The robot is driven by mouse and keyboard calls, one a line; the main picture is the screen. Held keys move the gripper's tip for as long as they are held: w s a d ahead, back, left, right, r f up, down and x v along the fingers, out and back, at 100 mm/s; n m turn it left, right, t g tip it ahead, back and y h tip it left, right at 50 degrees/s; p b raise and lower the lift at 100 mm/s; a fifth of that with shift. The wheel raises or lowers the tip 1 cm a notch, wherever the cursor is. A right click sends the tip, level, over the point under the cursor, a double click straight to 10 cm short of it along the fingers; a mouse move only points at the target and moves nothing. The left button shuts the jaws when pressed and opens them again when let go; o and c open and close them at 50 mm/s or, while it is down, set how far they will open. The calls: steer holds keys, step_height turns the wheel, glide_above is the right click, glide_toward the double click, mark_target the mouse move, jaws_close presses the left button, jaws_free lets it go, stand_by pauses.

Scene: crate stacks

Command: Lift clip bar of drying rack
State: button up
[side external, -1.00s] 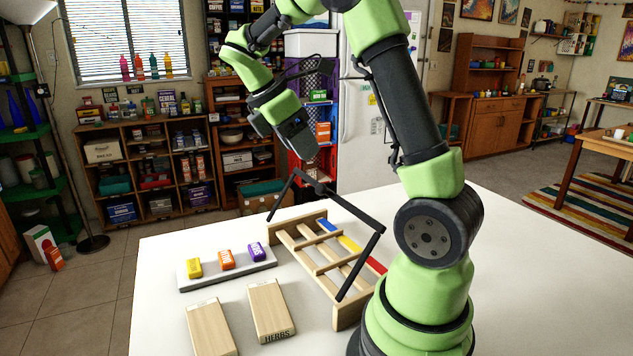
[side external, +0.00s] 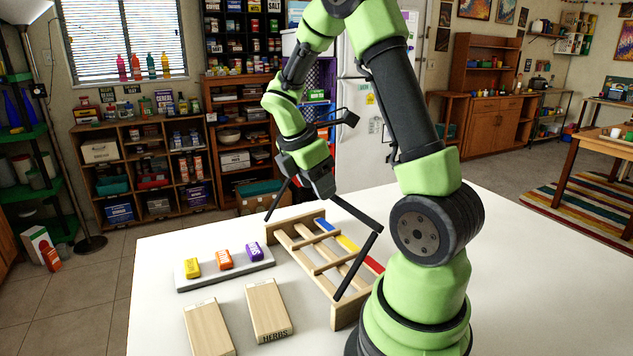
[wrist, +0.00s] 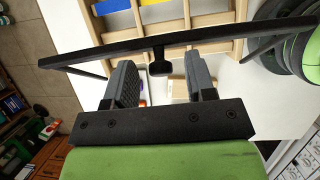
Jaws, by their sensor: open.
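The drying rack (side external: 345,316) is a pale wooden frame with slats and blue, yellow and red strips, on the white table. Its black clip bar (side external: 356,212) stands raised above the frame on two side arms. In the wrist view the bar (wrist: 90,56) crosses the picture, with a small black knob (wrist: 160,67) at its middle. My gripper (wrist: 160,60) is open at the bar, with one finger on each side of the knob and gaps showing. In the side view my gripper (side external: 320,190) covers part of the bar; contact there cannot be told.
A grey tray (side external: 222,278) with yellow, orange and purple packets lies left of the rack. Two wooden blocks, one marked HERBS (side external: 268,310), lie in front of it. The table's left margin is clear. Shelves (side external: 145,170) stand behind, beyond the table.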

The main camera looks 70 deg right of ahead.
jaws_close()
steer(key=shift+w, duration=0.1)
steer(key=w+a+g+h, duration=0.3)
steer(key=w+a+h, duration=0.1)
steer(key=w+a, duration=0.2)
steer(key=shift+a+g, duration=0.4)
steer(key=shift+a, duration=0.5)
